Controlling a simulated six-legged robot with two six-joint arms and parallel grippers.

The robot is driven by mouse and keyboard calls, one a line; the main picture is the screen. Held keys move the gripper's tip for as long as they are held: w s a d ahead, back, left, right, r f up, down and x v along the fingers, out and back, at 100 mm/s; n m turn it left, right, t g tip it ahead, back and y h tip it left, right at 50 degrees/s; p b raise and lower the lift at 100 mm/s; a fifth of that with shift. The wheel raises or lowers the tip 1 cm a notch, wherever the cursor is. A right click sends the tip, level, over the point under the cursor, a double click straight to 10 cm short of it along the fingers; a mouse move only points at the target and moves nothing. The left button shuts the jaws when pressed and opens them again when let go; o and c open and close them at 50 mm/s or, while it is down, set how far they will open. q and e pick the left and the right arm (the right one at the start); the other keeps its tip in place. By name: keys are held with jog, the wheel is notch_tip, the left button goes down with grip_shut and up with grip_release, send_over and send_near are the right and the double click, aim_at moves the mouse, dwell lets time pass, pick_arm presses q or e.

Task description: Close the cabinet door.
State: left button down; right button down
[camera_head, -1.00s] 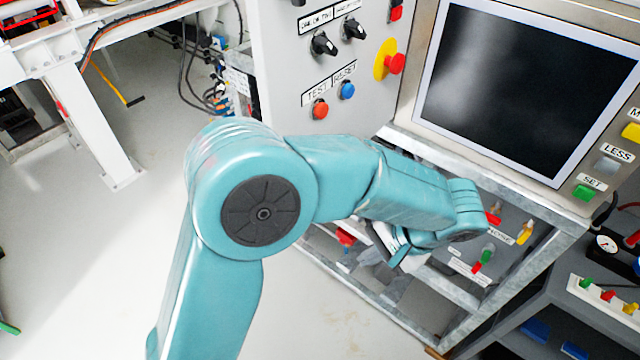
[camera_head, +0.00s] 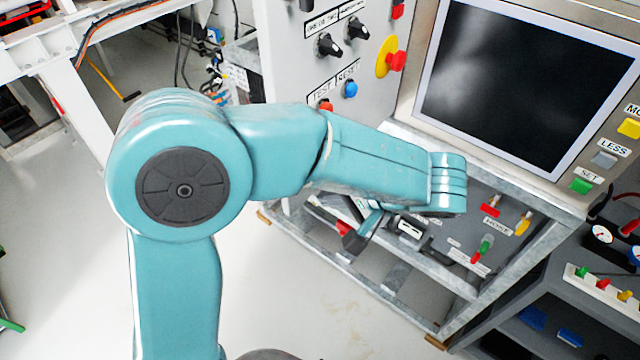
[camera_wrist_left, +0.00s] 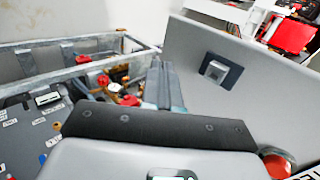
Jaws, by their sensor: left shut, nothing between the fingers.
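In the left wrist view a flat grey panel with a square latch (camera_wrist_left: 220,71) stands at the right; it looks like the cabinet door. The open cabinet frame (camera_wrist_left: 140,42), with red-handled fittings inside, is at the left. In the head view the cabinet's lower frame (camera_head: 400,318) is open, and I cannot clearly make out the door there. My left gripper (camera_wrist_left: 163,82) is shut and empty, its fingers pointing between frame and panel. I cannot tell whether it touches the panel. In the head view my left gripper (camera_head: 368,218) is largely hidden behind my forearm. My right gripper is out of view.
A screen (camera_head: 525,85) sits above the open frame. A panel of knobs and buttons (camera_head: 285,65) stands to its left, with a red stop button (camera_head: 396,60). A grey shelf unit (camera_head: 560,310) is at the lower right. The floor (camera_head: 310,300) in front is clear.

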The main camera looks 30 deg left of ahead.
pick_arm(q)
jog(key=shift+a, duration=1.2)
jog(key=shift+s+a, duration=0.1)
jog(key=shift+a, duration=0.05)
